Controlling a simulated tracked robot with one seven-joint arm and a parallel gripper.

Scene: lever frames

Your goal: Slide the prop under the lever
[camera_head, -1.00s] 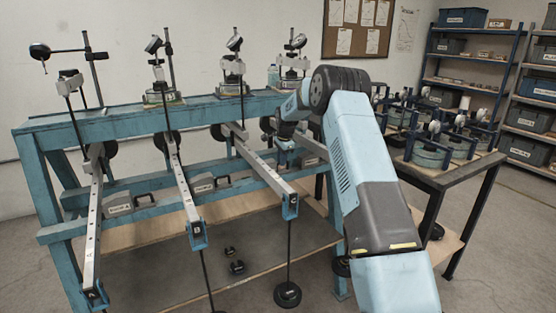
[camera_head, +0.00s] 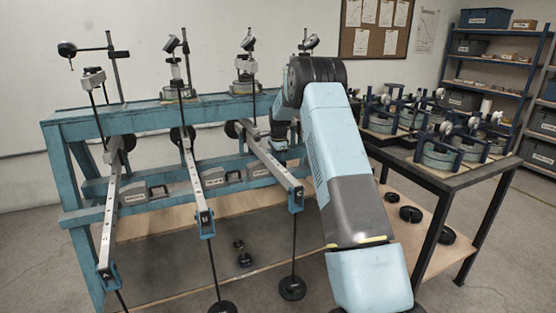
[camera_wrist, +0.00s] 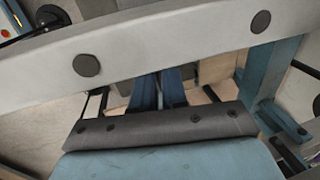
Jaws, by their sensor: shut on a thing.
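Several pale grey levers slope down from a teal frame (camera_head: 80,125), with weights hung at their near ends. The left lever (camera_head: 108,220), the middle lever (camera_head: 194,180) and the right lever (camera_head: 270,165) show in the head view. My gripper (camera_head: 279,148) is low behind the right lever, mostly hidden by my arm. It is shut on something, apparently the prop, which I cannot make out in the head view. In the wrist view a grey bar (camera_wrist: 170,45) with dark bolts crosses close above a teal block with a dark grey edge (camera_wrist: 165,128). Their contact is unclear.
Labelled grey blocks with black handles, such as one at the left (camera_head: 132,195), sit on the lower rail. Gauges on stands line the top beam. Hanging weights (camera_head: 292,288) sit low in front. A dark bench (camera_head: 440,178) with instruments stands right, near my arm.

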